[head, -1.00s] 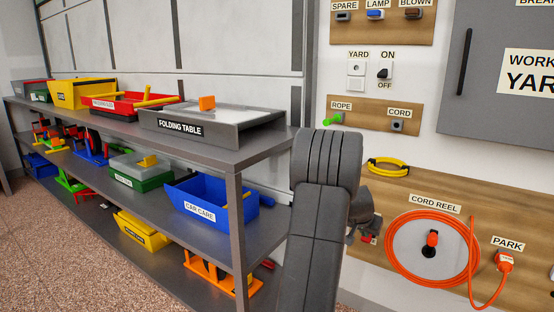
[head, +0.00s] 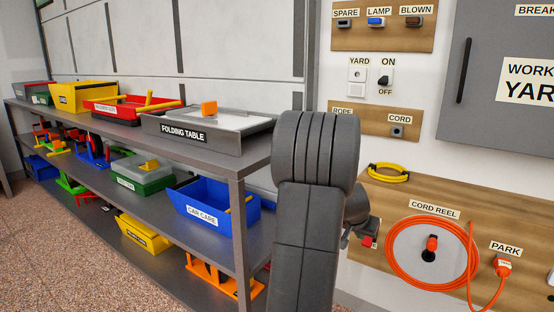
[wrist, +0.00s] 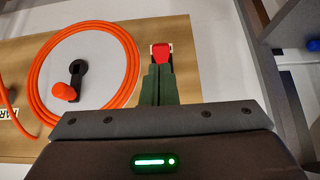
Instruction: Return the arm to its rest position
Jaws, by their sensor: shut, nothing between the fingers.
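My arm (head: 310,200) stands folded upright in the middle of the head view, in front of the board's left end. My gripper shows in the wrist view (wrist: 155,84) with its dark green fingers together and nothing between them. A red fitting on a pale plate (wrist: 161,52) shows just beyond the fingertips; I cannot tell whether they touch it. In the head view the fingers are mostly hidden behind my arm, near a small red thing (head: 367,241) low on the board.
A steel shelf (head: 236,215) with labelled bins stands close on the left of my arm. The wall board has an orange cord reel (head: 429,252), a yellow coil (head: 389,173) and a PARK plug (head: 503,266). A grey cabinet (head: 500,85) hangs upper right. Floor (head: 60,250) is clear front left.

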